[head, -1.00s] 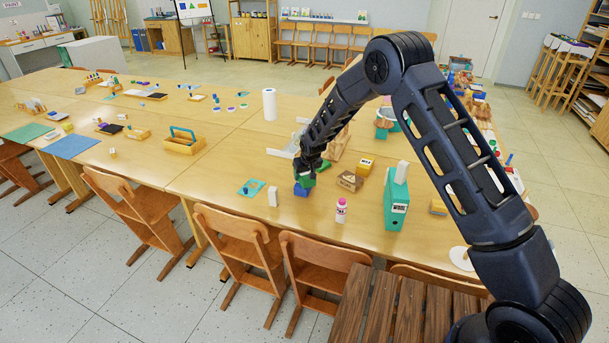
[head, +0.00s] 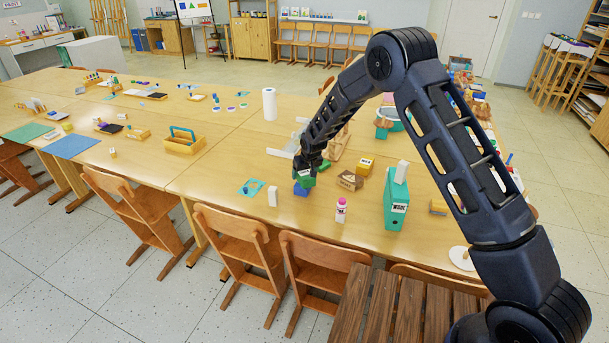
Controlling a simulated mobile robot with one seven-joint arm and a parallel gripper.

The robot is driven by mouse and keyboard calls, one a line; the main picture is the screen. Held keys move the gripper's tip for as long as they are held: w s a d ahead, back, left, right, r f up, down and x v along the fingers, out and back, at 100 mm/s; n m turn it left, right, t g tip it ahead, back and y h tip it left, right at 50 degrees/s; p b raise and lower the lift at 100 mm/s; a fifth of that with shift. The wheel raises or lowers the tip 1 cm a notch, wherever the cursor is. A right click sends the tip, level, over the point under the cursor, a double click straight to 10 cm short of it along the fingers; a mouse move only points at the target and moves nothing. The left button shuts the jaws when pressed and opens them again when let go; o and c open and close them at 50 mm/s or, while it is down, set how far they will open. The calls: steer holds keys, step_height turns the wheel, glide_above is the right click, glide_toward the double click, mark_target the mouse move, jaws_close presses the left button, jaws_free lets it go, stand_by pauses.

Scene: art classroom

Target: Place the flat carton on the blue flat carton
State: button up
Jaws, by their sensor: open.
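The blue flat carton (head: 301,190) lies on the table near its front edge. A green flat carton (head: 304,182) is directly above it and looks to be resting on it, though the small view does not show the contact clearly. My gripper (head: 307,172) points down right at the green carton, with its jaws open around or just over it. The fingers are dark and partly hidden by my wrist, so the gap between them and the carton is hard to see.
A white upright box (head: 272,197), a pink-white bottle (head: 341,210), a brown carton (head: 349,180), a yellow box (head: 365,165) and a teal binder (head: 396,203) stand nearby. A paper roll (head: 269,104) stands farther back.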

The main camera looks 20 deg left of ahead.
steer(key=v, duration=1)
steer(key=shift+r, duration=0.35)
steer(key=shift+s+d, duration=0.1)
steer(key=shift+d, duration=0.05)
